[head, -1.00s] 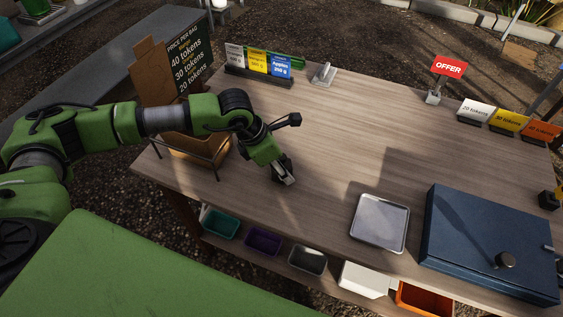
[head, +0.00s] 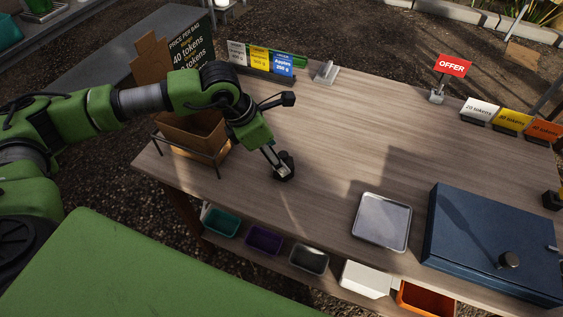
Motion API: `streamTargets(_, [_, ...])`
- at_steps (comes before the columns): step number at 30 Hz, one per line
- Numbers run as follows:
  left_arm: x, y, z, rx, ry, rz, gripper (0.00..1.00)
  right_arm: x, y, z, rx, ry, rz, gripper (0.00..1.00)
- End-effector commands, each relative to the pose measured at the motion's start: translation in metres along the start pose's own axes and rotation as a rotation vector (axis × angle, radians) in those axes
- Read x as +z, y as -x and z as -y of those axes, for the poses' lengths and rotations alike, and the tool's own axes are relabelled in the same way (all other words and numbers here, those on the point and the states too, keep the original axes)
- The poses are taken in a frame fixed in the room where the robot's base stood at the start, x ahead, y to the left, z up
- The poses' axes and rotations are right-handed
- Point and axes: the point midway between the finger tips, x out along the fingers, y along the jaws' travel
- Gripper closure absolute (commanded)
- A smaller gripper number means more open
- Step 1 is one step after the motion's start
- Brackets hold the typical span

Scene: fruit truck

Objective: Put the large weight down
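The large weight (head: 288,164) is a small dark piece at the fingertips of my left gripper (head: 277,163), in the left middle of the wooden table (head: 330,130). The weight looks upright and at or very near the table top; I cannot tell whether its base touches. One pale finger lies across its near side, and the other finger is mostly hidden. The gripper appears shut on the weight. My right gripper is not in view.
A metal tray (head: 382,222) and a blue box (head: 490,245) are on the right. A cardboard box in a rack (head: 190,135) stands left of my gripper. Price cards (head: 260,60) and an OFFER sign (head: 453,66) line the back. The table's middle is clear.

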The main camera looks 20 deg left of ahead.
Motion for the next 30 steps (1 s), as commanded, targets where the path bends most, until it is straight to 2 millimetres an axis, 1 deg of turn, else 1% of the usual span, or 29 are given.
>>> streamTargets(1, [0.000,0.011,-0.001,0.003,-0.001,0.002,0.40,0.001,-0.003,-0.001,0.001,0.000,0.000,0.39])
streamTargets(3, [0.000,0.025,-0.001,0.003,0.000,0.002,0.40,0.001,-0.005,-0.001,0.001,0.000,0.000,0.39])
streamTargets(6, [0.000,0.041,-0.001,0.002,0.000,0.001,0.40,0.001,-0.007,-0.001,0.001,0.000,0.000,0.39])
streamTargets(10, [0.000,0.055,0.000,0.001,-0.001,0.000,0.40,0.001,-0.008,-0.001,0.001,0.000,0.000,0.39])
streamTargets(15, [-0.001,0.060,0.000,-0.001,-0.001,-0.002,0.40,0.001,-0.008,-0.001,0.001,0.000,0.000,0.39])
streamTargets(30, [0.000,0.060,0.000,-0.001,0.000,-0.002,0.40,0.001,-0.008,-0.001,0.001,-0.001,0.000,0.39])
